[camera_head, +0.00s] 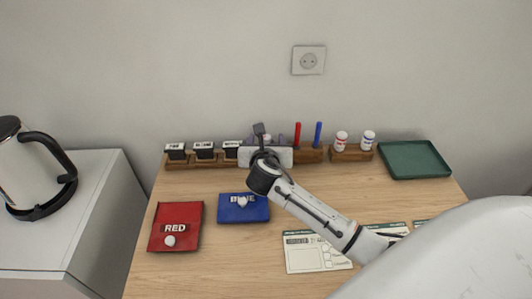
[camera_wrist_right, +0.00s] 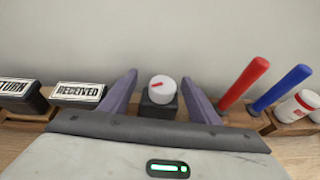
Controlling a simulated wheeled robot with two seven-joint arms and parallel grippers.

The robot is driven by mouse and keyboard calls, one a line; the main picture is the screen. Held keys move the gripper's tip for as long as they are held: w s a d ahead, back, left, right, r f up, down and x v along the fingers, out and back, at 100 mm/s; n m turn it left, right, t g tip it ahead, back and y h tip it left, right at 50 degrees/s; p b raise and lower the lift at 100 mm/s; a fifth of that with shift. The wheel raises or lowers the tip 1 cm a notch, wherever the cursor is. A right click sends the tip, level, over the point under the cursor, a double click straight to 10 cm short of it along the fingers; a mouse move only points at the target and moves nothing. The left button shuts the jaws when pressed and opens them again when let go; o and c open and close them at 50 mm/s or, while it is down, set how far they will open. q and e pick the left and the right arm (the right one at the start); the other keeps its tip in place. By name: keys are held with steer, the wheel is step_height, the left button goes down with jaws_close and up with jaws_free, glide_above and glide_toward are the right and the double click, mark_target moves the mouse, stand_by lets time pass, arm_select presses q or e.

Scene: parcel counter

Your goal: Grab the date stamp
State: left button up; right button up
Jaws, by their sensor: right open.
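The date stamp (camera_wrist_right: 160,96), with a black body and a round white knob bearing a red mark, stands upright in the wooden rack in the right wrist view. My right gripper (camera_wrist_right: 159,84) is open, its two purple fingers on either side of the stamp, with visible gaps to the knob. In the head view my right gripper (camera_head: 268,143) is over the rack and mostly hides the stamp. My left gripper is not in view.
To the left are label stamps, including RECEIVED (camera_wrist_right: 78,94). Red (camera_head: 176,226) and blue (camera_head: 243,208) pouches and cards (camera_head: 303,256) lie in front.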

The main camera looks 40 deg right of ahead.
steer(key=c, duration=1.2)
steer(key=shift+w, duration=0.1)
steer(key=shift+c, duration=0.4)
steer(key=shift+r, duration=0.15)
